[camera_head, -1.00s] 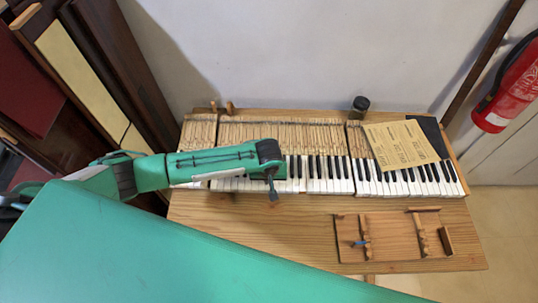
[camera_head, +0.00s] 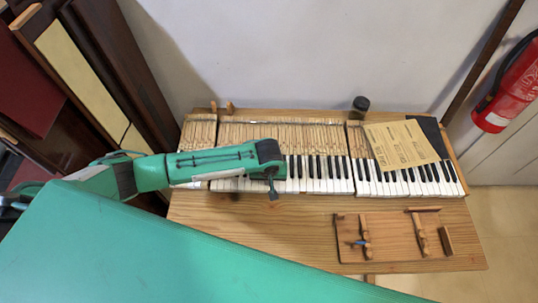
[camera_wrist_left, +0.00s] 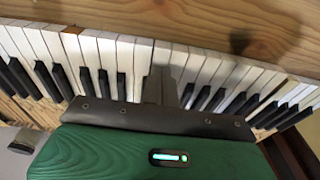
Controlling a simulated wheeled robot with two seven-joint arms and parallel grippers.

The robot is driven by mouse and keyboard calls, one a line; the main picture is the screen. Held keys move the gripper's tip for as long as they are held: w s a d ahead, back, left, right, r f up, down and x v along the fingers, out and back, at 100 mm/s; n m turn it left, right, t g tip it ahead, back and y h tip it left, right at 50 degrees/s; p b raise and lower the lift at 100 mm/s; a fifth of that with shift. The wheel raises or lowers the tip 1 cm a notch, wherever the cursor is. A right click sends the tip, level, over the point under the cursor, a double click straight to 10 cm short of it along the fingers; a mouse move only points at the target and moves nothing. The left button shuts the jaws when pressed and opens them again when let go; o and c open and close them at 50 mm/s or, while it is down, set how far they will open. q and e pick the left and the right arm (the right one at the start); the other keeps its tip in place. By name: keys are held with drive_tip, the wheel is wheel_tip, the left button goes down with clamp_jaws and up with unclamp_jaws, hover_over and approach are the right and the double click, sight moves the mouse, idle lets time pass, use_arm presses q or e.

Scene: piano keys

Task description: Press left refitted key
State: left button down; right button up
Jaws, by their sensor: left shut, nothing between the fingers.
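The piano keyboard (camera_head: 335,186) lies on a wooden bench, with white and black keys in a row. My left gripper (camera_head: 273,194) is shut and empty, pointing down over the front of the white keys in the left half. In the left wrist view the shut fingers (camera_wrist_left: 160,86) stand over white keys; whether they touch one is unclear. There, one brown-tipped key (camera_wrist_left: 72,40) shows left of the fingers and a brown strip (camera_wrist_left: 270,88) to the right. I cannot tell which key is the left refitted one. My gripper hides some keys. My right gripper is not in view.
A wooden board (camera_head: 390,236) with small wooden parts lies at the bench's front right. Yellowish papers (camera_head: 400,146) cover some keys on the right. A dark jar (camera_head: 361,104) stands behind.

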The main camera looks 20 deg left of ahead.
use_arm(q)
drive_tip(key=shift+f, duration=0.2)
drive_tip(key=shift+f, duration=1)
wheel_tip(320, 180, up, 4)
drive_tip(key=p, duration=0.4)
drive_tip(key=shift+f, duration=0.25)
wheel_tip(320, 180, up, 6)
drive_tip(key=p, duration=0.4)
drive_tip(key=shift+f+p, duration=0.25)
drive_tip(key=shift+p, duration=0.05)
